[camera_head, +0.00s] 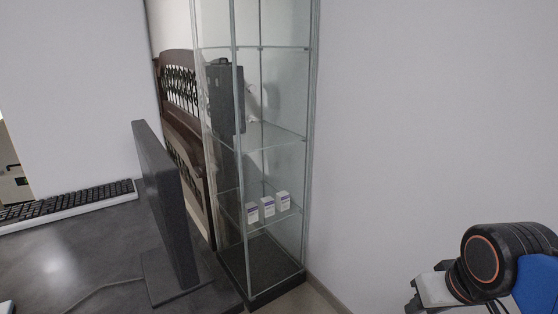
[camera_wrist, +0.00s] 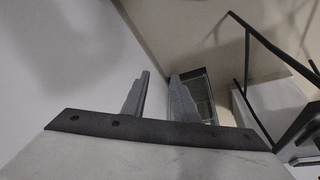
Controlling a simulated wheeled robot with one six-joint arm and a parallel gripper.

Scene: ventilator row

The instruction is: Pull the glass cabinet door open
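The glass cabinet (camera_head: 255,277) stands upright near the middle of the head view, close to the white wall, with thin grey metal edges and a dark base. Its glass door (camera_head: 275,95) seems to be the front pane; it looks closed, but the clear glass makes this hard to tell. I cannot make out a handle. My gripper (camera_wrist: 160,76) shows in the wrist view with its two grey fingers apart and nothing between them. In the head view my arm is at the lower right, well apart from the cabinet, and the fingertips are not clear there.
Small white boxes (camera_head: 268,209) stand on a low glass shelf. A desk (camera_head: 80,250) with a monitor (camera_head: 165,205) and keyboard (camera_head: 70,203) is left of the cabinet. A dark wooden bench (camera_head: 180,85) is behind. Dark bars (camera_wrist: 270,45) cross the wrist view's right.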

